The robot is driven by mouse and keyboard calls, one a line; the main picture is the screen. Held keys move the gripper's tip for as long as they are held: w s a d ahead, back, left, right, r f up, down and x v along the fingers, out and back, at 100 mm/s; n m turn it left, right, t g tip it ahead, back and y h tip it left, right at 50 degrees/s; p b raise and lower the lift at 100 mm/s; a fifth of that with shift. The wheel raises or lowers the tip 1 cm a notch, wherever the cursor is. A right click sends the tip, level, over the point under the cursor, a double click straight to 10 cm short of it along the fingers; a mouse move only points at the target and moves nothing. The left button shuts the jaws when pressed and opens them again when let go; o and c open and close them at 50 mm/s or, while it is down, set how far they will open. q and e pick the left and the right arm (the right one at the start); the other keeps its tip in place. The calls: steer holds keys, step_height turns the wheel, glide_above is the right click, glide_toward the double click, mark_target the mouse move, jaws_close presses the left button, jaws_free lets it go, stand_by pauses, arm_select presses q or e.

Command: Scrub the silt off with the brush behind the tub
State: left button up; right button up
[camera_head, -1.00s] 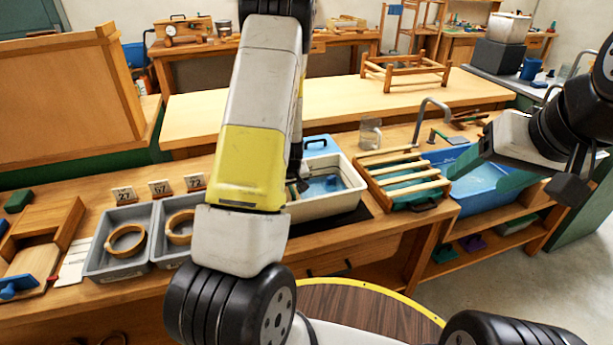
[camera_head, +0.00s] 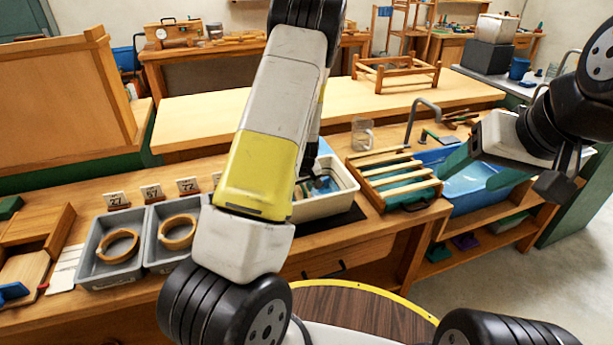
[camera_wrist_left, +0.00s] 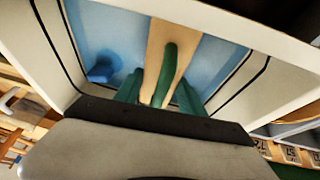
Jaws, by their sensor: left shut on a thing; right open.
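The cream tub (camera_head: 352,176) stands on the bench with a blue inside; the left wrist view looks down into this tub (camera_wrist_left: 245,28). My left gripper (camera_head: 305,188) is low over the tub, partly hidden by its own arm. In the left wrist view my left gripper (camera_wrist_left: 160,98) is shut on a tan wooden handle with a green strip, apparently the brush (camera_wrist_left: 156,45). Its bristles are not visible. A darker blue patch (camera_wrist_left: 103,69) shows inside the tub; I cannot tell if silt is there. My right gripper (camera_head: 481,170) is open and empty above the blue basin.
A slatted wooden rack (camera_head: 400,180) stands right of the tub, beside the blue basin (camera_head: 470,190) and its tap (camera_head: 415,115). Left are two grey trays (camera_head: 112,248) holding wooden rings, with number cards (camera_head: 152,192) behind. A glass jar (camera_head: 362,133) stands behind the rack.

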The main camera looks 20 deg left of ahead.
arm_select(q)
steer(key=shift+w+d+f, duration=0.1)
steer(key=shift+w+d, duration=0.45)
steer(key=shift+d, duration=0.35)
steer(key=shift+w+d+f, duration=0.1)
steer(key=shift+w+d, duration=0.45)
steer(key=shift+d, duration=0.3)
step_height(320, 180, up, 6)
steer(key=shift+r, duration=0.1)
steer(key=shift+r, duration=1.4)
